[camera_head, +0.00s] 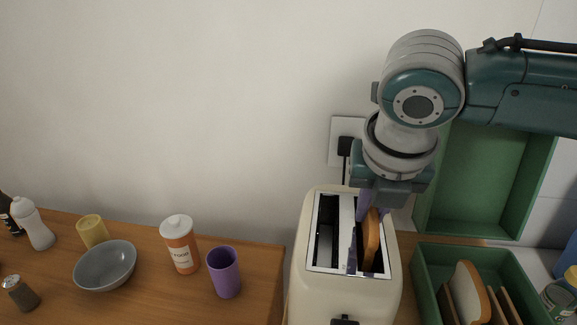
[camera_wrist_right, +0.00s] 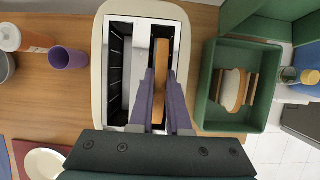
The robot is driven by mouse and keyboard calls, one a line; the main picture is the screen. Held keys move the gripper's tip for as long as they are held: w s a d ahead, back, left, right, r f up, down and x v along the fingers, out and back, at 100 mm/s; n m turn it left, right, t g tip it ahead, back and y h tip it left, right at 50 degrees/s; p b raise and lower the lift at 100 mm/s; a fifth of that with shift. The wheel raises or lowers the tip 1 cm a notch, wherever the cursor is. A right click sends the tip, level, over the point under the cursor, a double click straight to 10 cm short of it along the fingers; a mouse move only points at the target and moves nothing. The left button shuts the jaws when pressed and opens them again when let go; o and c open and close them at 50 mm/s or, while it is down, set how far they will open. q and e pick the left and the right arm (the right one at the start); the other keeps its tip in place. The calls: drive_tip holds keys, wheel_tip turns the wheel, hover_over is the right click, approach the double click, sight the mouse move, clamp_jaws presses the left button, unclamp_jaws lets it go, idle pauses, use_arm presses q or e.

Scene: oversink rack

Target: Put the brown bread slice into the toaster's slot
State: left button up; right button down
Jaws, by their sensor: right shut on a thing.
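The brown bread slice (camera_head: 371,240) stands upright at the right-hand slot of the cream toaster (camera_head: 345,293), its lower part hidden inside the slot. My right gripper (camera_head: 366,235) points down over the toaster with its purple fingers on either side of the slice, shut on it. In the right wrist view the slice (camera_wrist_right: 160,80) lies lengthwise along the right-hand slot of the toaster (camera_wrist_right: 105,60), between the fingers of the gripper (camera_wrist_right: 160,100). The left-hand slot is empty. My left gripper is not in view.
A green crate (camera_head: 425,262) with several bread slices stands right of the toaster, near a green rack (camera_head: 480,229). A purple cup (camera_head: 224,272), an orange-and-white bottle (camera_head: 180,245), a grey bowl (camera_head: 104,268) and a yellow cup (camera_head: 91,231) stand on the left.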

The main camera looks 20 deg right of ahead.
drive_tip(key=shift+f, duration=0.15)
drive_tip(key=c, duration=0.9)
unclamp_jaws()
drive_tip(key=p+v, duration=0.2)
drive_tip(key=v, duration=0.9)
drive_tip(key=s+a+f+m+y, duration=0.45)
drive_tip(key=s+a+m, duration=0.35)
drive_tip(key=a+m, duration=0.45)
drive_tip(key=s+d+f+m, duration=0.1)
drive_tip(key=s+d+m, duration=0.2)
drive_tip(key=m, duration=0.2)
drive_tip(key=s+d+f+m+h, duration=0.1)
drive_tip(key=s+d+f+m, duration=0.1)
drive_tip(key=m, duration=0.3)
drive_tip(key=s+d+f+m+h, duration=0.1)
drive_tip(key=s+d+m, duration=0.2)
drive_tip(key=s+m, duration=0.1)
drive_tip(key=shift+s+d+f+m, duration=0.15)
drive_tip(key=shift+d+f+m, duration=0.2)
drive_tip(key=shift+m, duration=0.4)
